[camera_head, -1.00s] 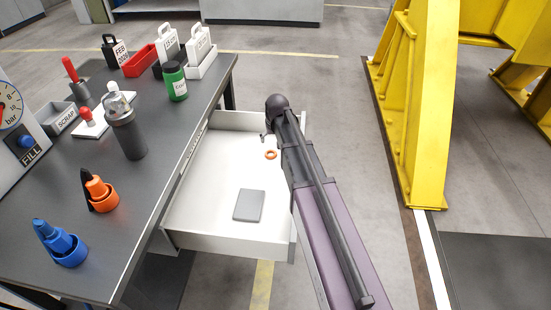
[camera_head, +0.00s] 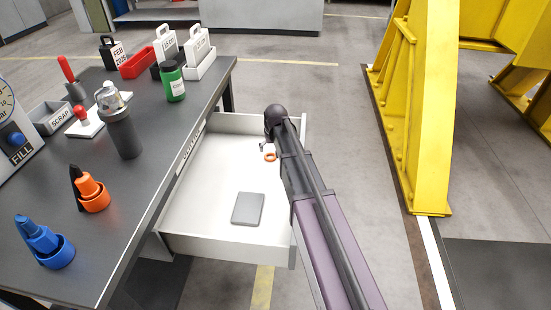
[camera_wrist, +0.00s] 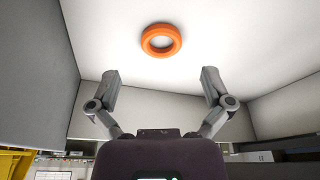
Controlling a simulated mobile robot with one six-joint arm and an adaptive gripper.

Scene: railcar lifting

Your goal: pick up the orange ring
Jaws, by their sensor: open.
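The orange ring (camera_head: 270,157) lies flat on the white floor of the open drawer (camera_head: 205,190), towards its back right. In the wrist view the ring (camera_wrist: 161,41) lies beyond the fingertips, centred between them and apart from both. My gripper (camera_wrist: 160,78) is open and empty, with its two grey fingers spread wide. It is inside the drawer space, with grey walls on both sides. In the head view my arm covers most of my gripper; only a small part (camera_head: 262,147) shows just above the ring.
A grey flat block (camera_head: 247,208) lies in the front of the drawer. The dark bench (camera_head: 120,200) to the left holds a grey bottle (camera_head: 124,133), a green bottle (camera_head: 173,82) and orange and blue items. A yellow frame (camera_head: 420,120) stands on the right.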

